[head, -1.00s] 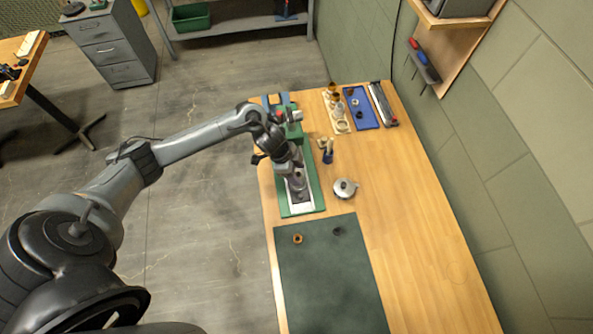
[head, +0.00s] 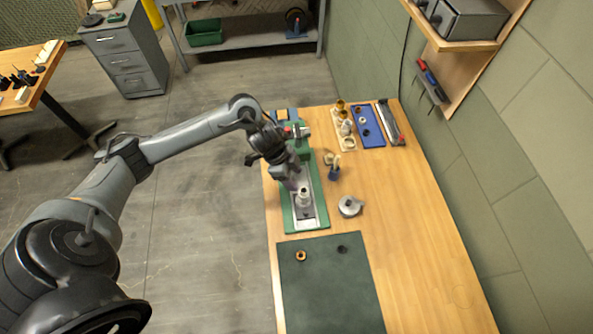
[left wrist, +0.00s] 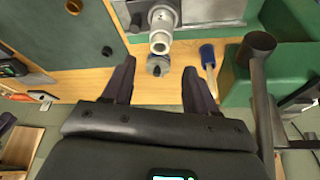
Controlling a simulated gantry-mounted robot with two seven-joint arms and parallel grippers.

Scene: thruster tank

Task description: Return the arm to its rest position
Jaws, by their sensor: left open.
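My left arm reaches in from the left in the head view. Its gripper (head: 291,178) hangs over the green machine base (head: 289,212) on the wooden bench. In the left wrist view the two dark fingers (left wrist: 154,82) are apart with nothing held between them. A metal cylindrical part (left wrist: 160,42) stands beyond the fingertips, apart from them; in the head view it stands upright on the machine's grey bed (head: 303,198). My right gripper does not show.
The floor left of the bench is clear.

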